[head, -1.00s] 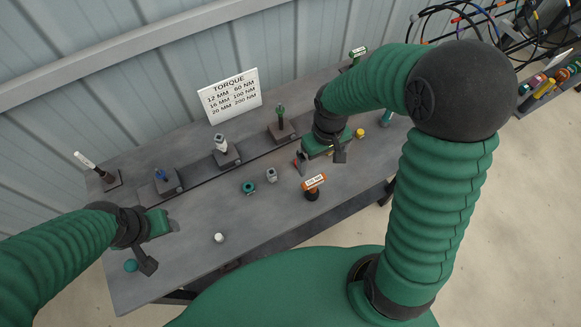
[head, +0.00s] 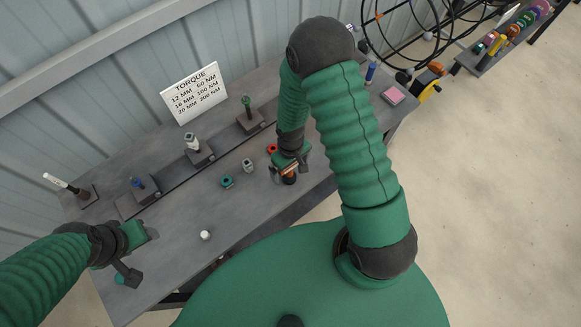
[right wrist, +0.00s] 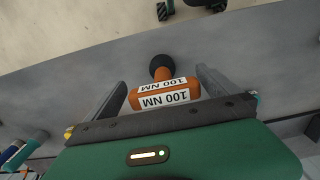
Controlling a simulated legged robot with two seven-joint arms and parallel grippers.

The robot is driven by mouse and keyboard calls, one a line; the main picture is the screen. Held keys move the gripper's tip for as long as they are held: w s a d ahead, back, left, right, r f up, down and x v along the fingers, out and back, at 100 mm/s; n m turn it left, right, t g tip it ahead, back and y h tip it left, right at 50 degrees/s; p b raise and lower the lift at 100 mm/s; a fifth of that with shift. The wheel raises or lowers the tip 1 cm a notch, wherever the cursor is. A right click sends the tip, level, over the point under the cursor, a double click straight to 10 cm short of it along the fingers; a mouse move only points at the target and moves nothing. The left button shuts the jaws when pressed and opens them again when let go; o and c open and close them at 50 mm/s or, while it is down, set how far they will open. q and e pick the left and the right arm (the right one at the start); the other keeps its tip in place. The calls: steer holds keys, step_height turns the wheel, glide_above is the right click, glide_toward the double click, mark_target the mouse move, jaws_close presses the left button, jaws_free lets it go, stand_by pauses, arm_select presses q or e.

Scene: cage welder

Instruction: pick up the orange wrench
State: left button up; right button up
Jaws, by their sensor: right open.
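The orange wrench (right wrist: 163,88) carries white "100 NM" labels and has a black round end. In the right wrist view it lies between the two spread fingers of my right gripper (right wrist: 162,84), with a gap on each side. In the head view the orange wrench (head: 288,172) is mostly hidden under my right gripper (head: 288,168), which is over it at the table's front part. My right gripper is open. My left gripper (head: 138,252) is over the left end of the table; its jaws are too unclear to read.
The grey table (head: 195,215) holds a teal nut (head: 227,182), a grey nut (head: 247,165), a red ring (head: 272,148) and a white piece (head: 205,235). Several blocks with upright bolts line the back near the torque sign (head: 195,92). A pink pad (head: 393,95) lies at the right end.

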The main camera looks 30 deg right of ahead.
steer(key=shift+a+f, duration=0.1)
steer(key=shift+f, duration=0.25)
steer(key=shift+w+a, duration=0.1)
steer(key=shift+a, duration=0.2)
steer(key=shift+c, duration=0.9)
steer(key=shift+d, duration=0.25)
steer(key=c, duration=1.6)
arm_select(q)
steer(key=shift+a, duration=0.3)
arm_select(e)
steer(key=shift+a, duration=0.1)
arm_select(q)
steer(key=shift+f, duration=0.1)
